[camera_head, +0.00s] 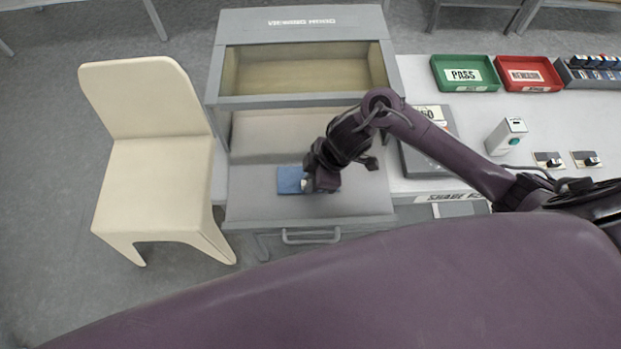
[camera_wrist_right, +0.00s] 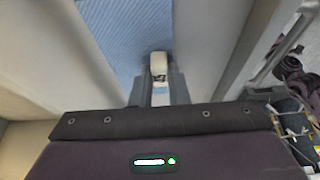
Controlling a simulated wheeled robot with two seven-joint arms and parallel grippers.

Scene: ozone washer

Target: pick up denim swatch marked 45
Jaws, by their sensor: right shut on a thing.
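A blue denim swatch (camera_head: 289,181) lies at the front of the grey viewing hood's floor, partly covered by my right gripper. My right gripper (camera_head: 310,186) is over the swatch's right part and shut on it. In the right wrist view the blue ribbed cloth (camera_wrist_right: 125,40) runs up from between the fingers (camera_wrist_right: 158,88), with a small white piece at the fingertips. No number can be read on the swatch. My left gripper is in neither view.
The viewing hood (camera_head: 305,22) stands behind and above the swatch. A cream chair (camera_head: 155,175) is on the left. On the right bench are a green PASS tray (camera_head: 465,88), a red tray (camera_head: 527,88), a white box (camera_head: 507,135) and a grey flat device (camera_head: 425,160).

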